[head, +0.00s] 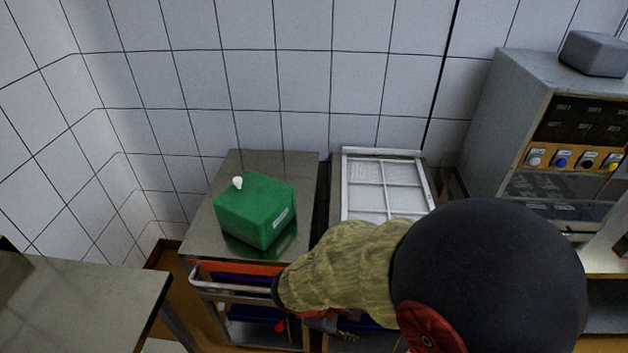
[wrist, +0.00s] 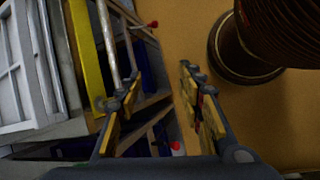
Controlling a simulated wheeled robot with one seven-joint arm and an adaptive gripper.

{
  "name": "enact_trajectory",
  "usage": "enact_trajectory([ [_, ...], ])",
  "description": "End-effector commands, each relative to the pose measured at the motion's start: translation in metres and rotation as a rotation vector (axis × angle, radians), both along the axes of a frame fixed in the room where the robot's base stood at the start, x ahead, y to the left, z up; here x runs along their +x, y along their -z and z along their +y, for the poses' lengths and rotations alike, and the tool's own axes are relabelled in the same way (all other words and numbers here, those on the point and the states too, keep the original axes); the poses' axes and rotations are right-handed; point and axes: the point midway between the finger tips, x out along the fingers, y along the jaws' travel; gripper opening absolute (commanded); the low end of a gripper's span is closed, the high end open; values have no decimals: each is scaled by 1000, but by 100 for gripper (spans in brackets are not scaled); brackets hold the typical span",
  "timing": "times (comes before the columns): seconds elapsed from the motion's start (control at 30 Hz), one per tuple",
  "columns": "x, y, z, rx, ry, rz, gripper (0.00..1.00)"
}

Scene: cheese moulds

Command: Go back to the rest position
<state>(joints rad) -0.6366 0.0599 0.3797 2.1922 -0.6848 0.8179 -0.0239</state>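My gripper (wrist: 160,78) is open in the wrist view, its two yellow-and-grey fingers apart with nothing between them. It points down beside a cart, and the orange-brown floor (wrist: 175,25) shows beyond the gap. In the head view my arm, with its tan sleeve and black rounded link, reaches across the lower middle in front of the carts. The fingers cannot be made out clearly there. I cannot tell whether the gripper touches the cart's rails.
A green container (head: 256,210) with a white cap stands on the left steel cart (head: 272,165). A white-framed panel (head: 381,153) lies on the cart beside it. A control cabinet (head: 500,110) with a grey box (head: 596,54) stands right. A steel table (head: 75,295) is lower left.

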Motion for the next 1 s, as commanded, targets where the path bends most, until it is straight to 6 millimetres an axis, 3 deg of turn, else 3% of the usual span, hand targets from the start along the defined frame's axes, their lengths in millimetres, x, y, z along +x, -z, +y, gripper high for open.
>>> enact_trajectory([
  [0.1, -19, -41, -16, 125, 237, -46, 38],
  [0.4, -62, -128, -34, 461, 710, -168, 38],
  [0.57, -74, -173, -44, 638, 878, -271, 38],
  [0.7, -79, -212, -65, 750, 960, -405, 38],
  [0.87, -81, -247, -90, 804, 1005, -544, 38],
  [1.0, -83, -253, -102, 806, 1037, -581, 38],
])
